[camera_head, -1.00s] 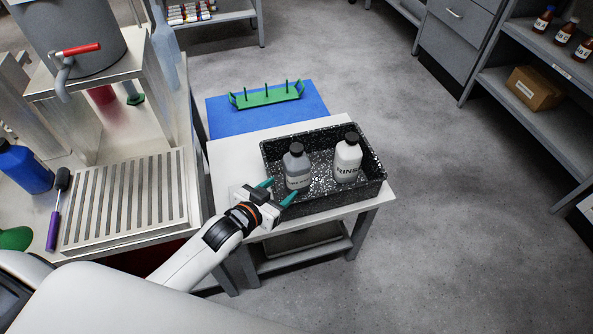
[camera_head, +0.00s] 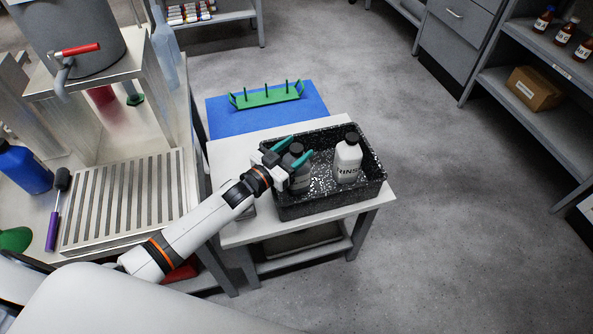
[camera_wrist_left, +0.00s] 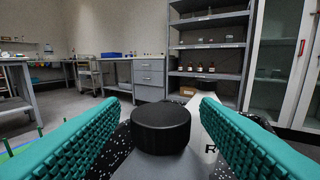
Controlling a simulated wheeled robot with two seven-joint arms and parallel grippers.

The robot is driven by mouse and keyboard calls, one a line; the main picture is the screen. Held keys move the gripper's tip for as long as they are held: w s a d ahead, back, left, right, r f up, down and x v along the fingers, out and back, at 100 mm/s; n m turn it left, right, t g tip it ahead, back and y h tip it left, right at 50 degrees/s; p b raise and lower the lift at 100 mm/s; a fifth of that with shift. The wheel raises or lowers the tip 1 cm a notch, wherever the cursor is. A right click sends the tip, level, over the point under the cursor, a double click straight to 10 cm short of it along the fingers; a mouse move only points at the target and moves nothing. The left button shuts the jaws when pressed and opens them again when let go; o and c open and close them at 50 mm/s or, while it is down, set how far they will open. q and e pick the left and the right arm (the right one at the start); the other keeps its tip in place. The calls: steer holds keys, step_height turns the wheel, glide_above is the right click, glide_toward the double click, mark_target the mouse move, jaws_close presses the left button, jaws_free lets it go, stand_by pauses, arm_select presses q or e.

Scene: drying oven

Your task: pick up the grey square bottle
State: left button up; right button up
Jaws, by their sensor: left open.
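The grey square bottle (camera_head: 302,180) with a black cap stands in the left part of a black speckled tray (camera_head: 330,205). My left gripper (camera_head: 293,148) is open, with its teal fingers around the bottle's upper part and partly hiding it. In the left wrist view, the bottle's black cap (camera_wrist_left: 161,127) lies between the two open fingers (camera_wrist_left: 160,130), with a gap on both sides. A white rinse bottle (camera_head: 347,160) with a black cap stands to its right in the same tray. My right gripper is not in view.
The tray stands on a small white table (camera_head: 235,155). Behind it is a green rack (camera_head: 266,98) on a blue mat (camera_head: 225,118). A bench with a slatted metal surface (camera_head: 125,200) is at the left. Shelves with brown bottles stand at the far right.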

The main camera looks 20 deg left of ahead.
arm_select(q)
steer(key=shift+w+d, duration=0.2)
steer(key=shift+w, duration=0.15)
steer(key=shift+c, duration=0.5)
jaws_close()
steer(key=shift+r, duration=0.2)
